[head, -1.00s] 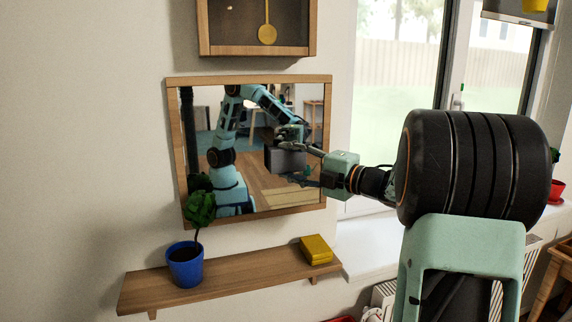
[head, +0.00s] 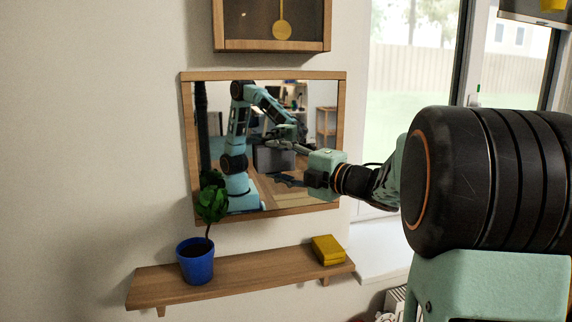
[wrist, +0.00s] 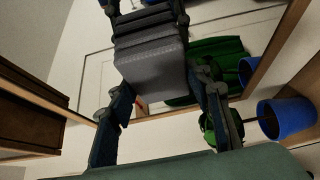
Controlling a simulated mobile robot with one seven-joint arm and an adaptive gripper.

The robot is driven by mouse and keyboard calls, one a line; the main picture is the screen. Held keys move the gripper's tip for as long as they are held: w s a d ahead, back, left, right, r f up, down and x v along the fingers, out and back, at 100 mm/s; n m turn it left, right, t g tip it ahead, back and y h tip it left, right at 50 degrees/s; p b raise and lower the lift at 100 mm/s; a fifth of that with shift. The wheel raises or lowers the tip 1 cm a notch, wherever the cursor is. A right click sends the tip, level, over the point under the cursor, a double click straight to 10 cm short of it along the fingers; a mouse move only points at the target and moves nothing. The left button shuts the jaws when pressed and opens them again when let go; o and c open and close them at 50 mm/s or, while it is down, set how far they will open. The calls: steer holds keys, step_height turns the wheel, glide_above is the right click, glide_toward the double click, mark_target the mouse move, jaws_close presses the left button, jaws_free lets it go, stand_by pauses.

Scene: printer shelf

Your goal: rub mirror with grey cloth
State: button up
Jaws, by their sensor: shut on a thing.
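The mirror (head: 304,98) hangs on the wall in a wooden frame and reflects my arm and the room. My gripper (head: 284,163) is in front of its right half, reaching in from the right. It is shut on the folded grey cloth (wrist: 150,62), held between the two fingers in the wrist view. In the head view the cloth (head: 270,160) shows dark grey at the fingertips, against the glass in the picture. I cannot tell whether it touches the mirror. The mirror glass also fills much of the wrist view's middle (wrist: 88,62).
Below the mirror, a wooden shelf (head: 265,266) carries a blue pot (head: 196,262) with a green plant (head: 211,200) and a yellow box (head: 328,250). A wooden clock case (head: 272,45) hangs just above. A window (head: 415,60) is at the right.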

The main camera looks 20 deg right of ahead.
mark_target(257, 162)
steer(key=shift+a+b, duration=0.8)
steer(key=shift+a, duration=1.55)
steer(key=shift+d, duration=0.1)
steer(key=shift+s+b, duration=0.7)
steer(key=shift+s, duration=2.3)
steer(key=shift+s, duration=0.15)
steer(key=s, duration=0.2)
steer(key=shift+s+r+b, duration=0.1)
steer(key=shift+s+b, duration=0.2)
steer(key=shift+s, duration=0.1)
steer(key=shift+w, duration=0.1)
